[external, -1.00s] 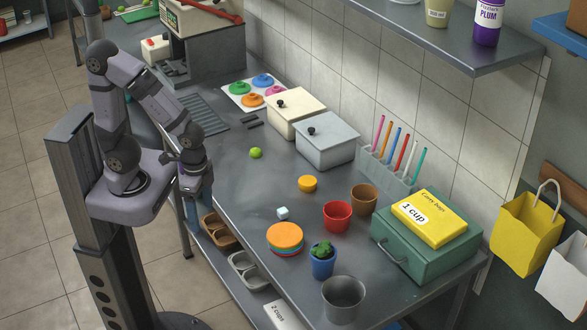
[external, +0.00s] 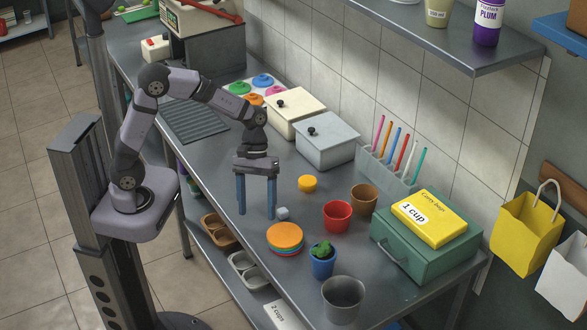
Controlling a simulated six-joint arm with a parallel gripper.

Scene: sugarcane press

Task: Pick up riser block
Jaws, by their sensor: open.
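I cannot tell whether that finger touches the cube or how high the tips are above the counter.
A metal cup (external: 343,299) is near the front edge. A green case (external: 426,245) stands at right.

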